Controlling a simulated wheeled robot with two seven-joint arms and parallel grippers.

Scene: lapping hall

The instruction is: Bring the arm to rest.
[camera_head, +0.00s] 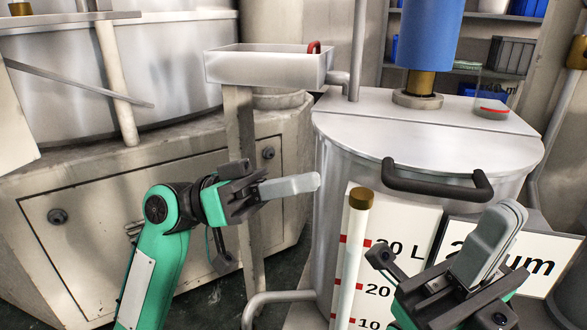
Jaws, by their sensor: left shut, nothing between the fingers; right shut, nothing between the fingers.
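My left gripper (301,184) is at the end of the green and black arm that comes in from the left. Its grey fingers are together and point right, with nothing between them. They are in front of the metal tank's left side; I cannot tell whether they touch it. My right gripper (511,214) is at the lower right, in front of the tank and its sign. Its grey fingers are together, empty, and point up and to the right. The rest of the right arm is mostly out of view.
A metal tank (345,117) with a dark handle (435,190) stands ahead. A level tube (353,245) with a brown cap runs up its front. A white sign (548,262) hangs beside it. A tray (265,68) stands behind, and a large machine (110,215) fills the left.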

